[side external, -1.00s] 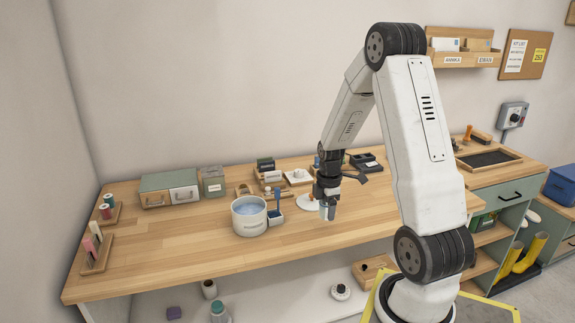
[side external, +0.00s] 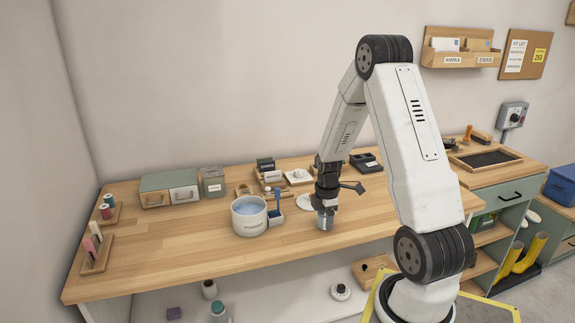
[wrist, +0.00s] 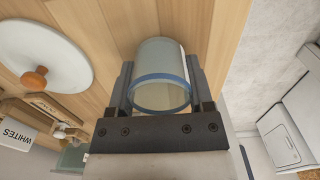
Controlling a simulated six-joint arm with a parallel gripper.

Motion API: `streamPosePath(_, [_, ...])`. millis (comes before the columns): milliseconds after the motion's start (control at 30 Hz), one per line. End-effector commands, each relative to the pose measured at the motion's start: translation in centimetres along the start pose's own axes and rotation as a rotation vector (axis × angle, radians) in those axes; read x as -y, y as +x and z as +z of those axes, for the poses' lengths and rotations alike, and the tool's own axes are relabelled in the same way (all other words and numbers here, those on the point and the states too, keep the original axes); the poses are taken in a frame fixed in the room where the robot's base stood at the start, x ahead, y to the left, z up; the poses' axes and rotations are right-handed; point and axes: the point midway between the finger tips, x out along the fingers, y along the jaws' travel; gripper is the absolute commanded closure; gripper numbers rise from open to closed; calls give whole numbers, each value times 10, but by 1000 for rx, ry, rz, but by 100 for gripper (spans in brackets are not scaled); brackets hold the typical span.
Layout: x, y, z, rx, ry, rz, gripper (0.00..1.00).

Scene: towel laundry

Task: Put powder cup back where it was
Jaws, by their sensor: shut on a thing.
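The powder cup (side external: 325,224) is a small clear, bluish cup. In the wrist view the cup (wrist: 160,62) shows its blue rim and sits between the two dark fingers. My gripper (side external: 326,210) is shut on it, above the bare wood near the front edge of the bench. The cup is upright, at or just above the bench top; I cannot tell whether it touches. A white tub (side external: 249,226) with blue contents stands to its left, with a small holder with a blue scoop (side external: 276,212) beside it.
A white lid with a brown knob (wrist: 42,60) lies close behind the cup. Spools and a rack (side external: 97,252) are at the left end. The front middle of the bench (side external: 180,240) is clear.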

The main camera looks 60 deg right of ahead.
Motion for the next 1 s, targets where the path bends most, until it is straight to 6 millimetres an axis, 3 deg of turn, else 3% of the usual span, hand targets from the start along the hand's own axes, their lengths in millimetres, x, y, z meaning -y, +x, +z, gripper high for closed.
streamPosePath(100, [0,3,0,0,0,-1,90])
streamPosePath(133, [0,3,0,0,0,-1,27])
streamPosePath(200, [0,3,0,0,0,-1,5])
streamPosePath(233, [0,3,0,0,0,-1,0])
streamPosePath(667, [0,-2,0,0,0,1,0])
streamPosePath(1000, [-1,-33,0,0,0,4,0])
